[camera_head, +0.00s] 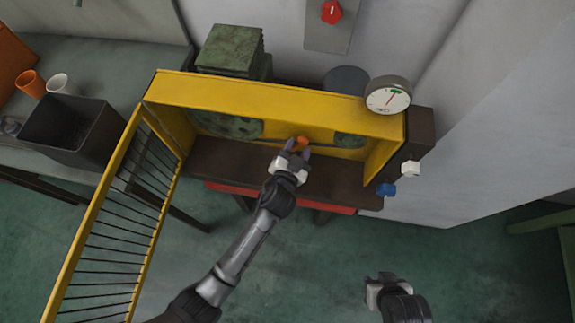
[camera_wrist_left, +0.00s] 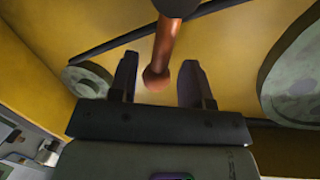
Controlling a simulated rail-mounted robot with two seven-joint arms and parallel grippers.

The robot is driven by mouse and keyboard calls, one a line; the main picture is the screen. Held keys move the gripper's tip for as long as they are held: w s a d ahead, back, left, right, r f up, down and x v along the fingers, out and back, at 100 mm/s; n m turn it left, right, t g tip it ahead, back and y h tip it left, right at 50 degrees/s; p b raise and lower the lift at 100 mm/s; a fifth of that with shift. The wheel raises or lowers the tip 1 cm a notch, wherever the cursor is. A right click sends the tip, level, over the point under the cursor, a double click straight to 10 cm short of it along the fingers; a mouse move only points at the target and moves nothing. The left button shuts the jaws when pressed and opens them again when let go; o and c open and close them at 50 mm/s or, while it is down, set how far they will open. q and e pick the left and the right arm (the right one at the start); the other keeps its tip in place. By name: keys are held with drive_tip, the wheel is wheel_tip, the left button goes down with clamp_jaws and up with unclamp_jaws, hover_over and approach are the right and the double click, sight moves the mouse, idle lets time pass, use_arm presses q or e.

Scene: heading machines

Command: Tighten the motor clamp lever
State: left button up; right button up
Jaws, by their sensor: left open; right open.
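The clamp lever (camera_head: 299,143) is a small orange piece inside the yellow machine housing. In the left wrist view the lever (camera_wrist_left: 164,47) is an orange-brown rod with a rounded end, hanging from a dark round part at the top edge. My left gripper (camera_head: 295,154) reaches into the housing and is open. In the wrist view the lever's rounded end lies between the two fingers of this gripper (camera_wrist_left: 159,78), with a gap on each side. My right gripper (camera_head: 372,284) is open and empty, low in the head view, away from the machine.
The yellow housing (camera_head: 270,98) has its barred guard door (camera_head: 115,220) swung open at left. Inside are a large green pulley (camera_head: 230,126), a smaller pulley (camera_head: 350,140) and a belt. A gauge (camera_head: 388,96), a white knob (camera_head: 411,168) and a blue knob (camera_head: 386,190) sit at right.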

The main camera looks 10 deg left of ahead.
use_arm(q)
drive_tip(key=p+v, duration=0.1)
drive_tip(key=v, duration=1.1)
use_arm(e)
drive_tip(key=shift+v, duration=0.8)
use_arm(q)
drive_tip(key=shift+s, duration=0.15)
use_arm(e)
drive_tip(key=shift+w, duration=0.2)
